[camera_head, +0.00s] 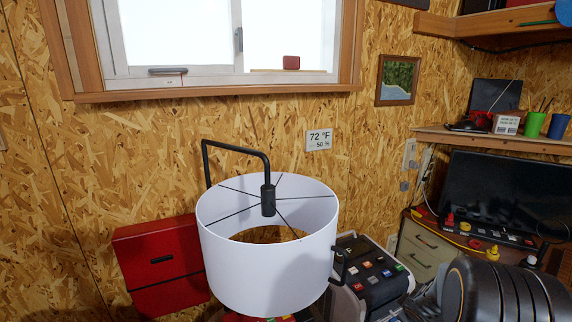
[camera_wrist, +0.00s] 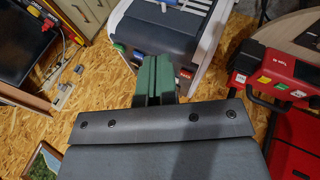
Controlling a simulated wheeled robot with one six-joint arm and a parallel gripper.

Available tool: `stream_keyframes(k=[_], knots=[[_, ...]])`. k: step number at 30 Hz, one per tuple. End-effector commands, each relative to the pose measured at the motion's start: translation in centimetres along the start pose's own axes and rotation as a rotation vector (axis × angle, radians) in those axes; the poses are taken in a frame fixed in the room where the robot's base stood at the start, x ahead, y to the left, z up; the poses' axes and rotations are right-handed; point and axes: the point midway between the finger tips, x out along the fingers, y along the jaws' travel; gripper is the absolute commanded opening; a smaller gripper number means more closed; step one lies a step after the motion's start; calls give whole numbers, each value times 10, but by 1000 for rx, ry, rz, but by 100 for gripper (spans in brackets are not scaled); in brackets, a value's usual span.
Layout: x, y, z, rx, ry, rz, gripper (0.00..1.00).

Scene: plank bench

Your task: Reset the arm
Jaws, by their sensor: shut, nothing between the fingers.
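I cannot make out my gripper in the head view.
A white lampshade (camera_head: 265,265) on a black bent arm fills the middle of the head view. A red box (camera_head: 160,262) is at its left. At right are a dark monitor (camera_head: 510,190) and a wooden shelf (camera_head: 490,140). A window is above.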

Motion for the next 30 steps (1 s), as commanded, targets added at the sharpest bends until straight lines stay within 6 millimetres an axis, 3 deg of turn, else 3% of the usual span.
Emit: stream_keyframes(k=[2, 4, 9, 15, 22, 30], knots=[[-36, -1, 8, 143, -106, 26, 0], [-73, -15, 15, 296, -202, 10, 0], [-160, -75, 14, 576, -305, -136, 0], [-231, -127, -4, 696, -231, -299, 0], [-269, -136, -20, 674, -74, -308, 0], [-278, -137, -25, 649, -32, -307, 0]])
